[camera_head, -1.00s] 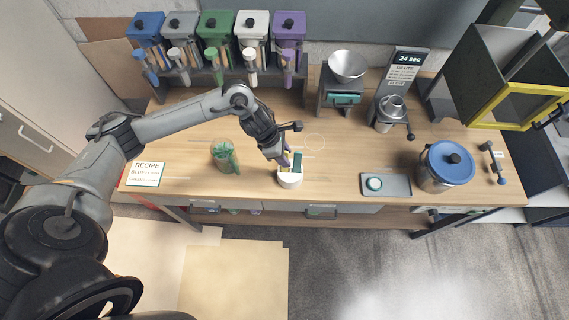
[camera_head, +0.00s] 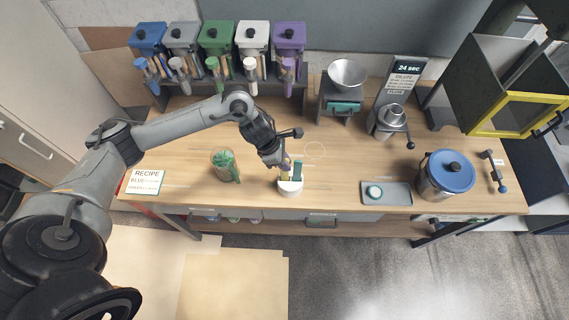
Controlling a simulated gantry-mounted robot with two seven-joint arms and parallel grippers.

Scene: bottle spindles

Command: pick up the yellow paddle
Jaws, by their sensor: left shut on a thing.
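My left gripper (camera_head: 284,166) is above the small white cup (camera_head: 290,188) near the table's front edge. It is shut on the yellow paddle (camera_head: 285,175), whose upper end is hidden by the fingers. The paddle's lower part shows at the cup's mouth; I cannot tell whether its tip is still inside. A green paddle (camera_head: 298,170) stands in the same cup, just right of the yellow one. My right gripper is not in view.
A recipe card (camera_head: 145,182) lies farther left. A grey tray (camera_head: 398,194) and a blue-lidded pot (camera_head: 447,172) are to the right. Coloured dispensers (camera_head: 217,40) line the back. The table's middle is clear.

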